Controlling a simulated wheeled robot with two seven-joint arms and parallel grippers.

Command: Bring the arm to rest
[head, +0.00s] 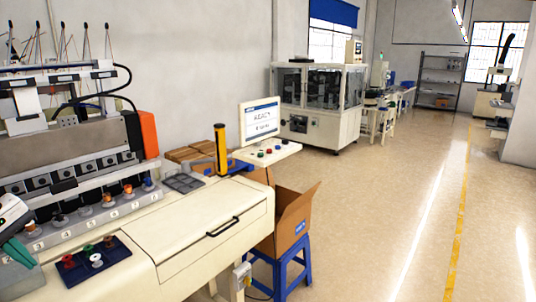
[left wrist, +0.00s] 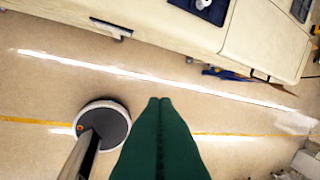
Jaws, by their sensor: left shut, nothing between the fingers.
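My left gripper (head: 20,252) shows at the left edge of the head view, beside the front of the cream machine table. Its green fingers also fill the lower middle of the left wrist view (left wrist: 159,102). They are pressed together with nothing between them. In the wrist view the fingers are over open floor, clear of the table. Most of my left arm is outside the head view. My right gripper is in neither view.
The cream machine table (head: 190,225) holds a dark tray (head: 88,262) with several small spools near the gripper. An open cardboard box (head: 292,217) sits on a blue stool (head: 290,262) at its end. The floor (head: 380,220) to the right is free.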

